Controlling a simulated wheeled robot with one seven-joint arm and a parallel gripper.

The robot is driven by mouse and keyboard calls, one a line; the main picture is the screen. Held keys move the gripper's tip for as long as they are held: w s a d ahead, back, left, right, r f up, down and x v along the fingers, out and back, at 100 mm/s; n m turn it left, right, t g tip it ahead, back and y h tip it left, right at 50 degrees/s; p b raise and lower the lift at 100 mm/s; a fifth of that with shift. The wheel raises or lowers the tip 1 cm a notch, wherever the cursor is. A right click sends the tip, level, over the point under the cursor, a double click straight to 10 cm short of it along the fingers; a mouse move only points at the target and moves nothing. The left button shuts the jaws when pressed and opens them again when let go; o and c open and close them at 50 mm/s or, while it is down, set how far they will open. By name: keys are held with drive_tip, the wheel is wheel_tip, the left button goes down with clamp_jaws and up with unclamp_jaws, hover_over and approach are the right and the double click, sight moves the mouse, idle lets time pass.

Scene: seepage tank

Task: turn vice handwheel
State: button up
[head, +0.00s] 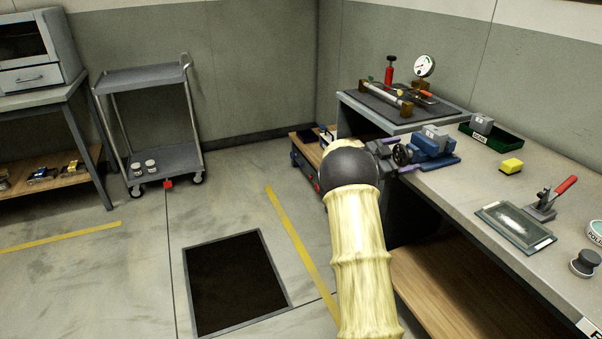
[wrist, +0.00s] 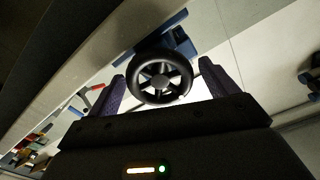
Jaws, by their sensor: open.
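The blue vice (head: 433,143) stands on the near left end of the grey bench. Its black handwheel (head: 402,154) faces left, toward my gripper. My gripper (wrist: 161,70) is open, with one purple finger on each side of the wheel. Gaps show between the fingers and the rim, and I cannot tell whether either finger touches it.
A raised platform (head: 357,98) with a gauge (head: 424,66) is behind the vice. A grey cart (head: 150,78) and floor pit (head: 236,283) are left.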

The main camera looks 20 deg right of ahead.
drive_tip(key=n+p, duration=0.1)
drive_tip(key=n, duration=0.3)
drive_tip(key=shift+w+n, duration=0.15)
drive_tip(key=shift+n, duration=0.15)
drive_tip(key=shift+a+p, duration=0.3)
drive_tip(key=shift+a, duration=0.1)
drive_tip(key=w+a+r+n+t+y+p, duration=0.15)
drive_tip(key=a+n+t+y, duration=0.85)
drive_tip(key=a, duration=1.7)
drive_tip(key=s+a+f+n+y+p, duration=0.1)
drive_tip(key=s+a+y, duration=0.3)
drive_tip(key=s, duration=0.1)
drive_tip(key=shift+a+n+g, duration=0.3)
drive_tip(key=shift+a+n, duration=0.05)
drive_tip(key=shift+n, duration=0.05)
drive_tip(key=shift+w, duration=0.1)
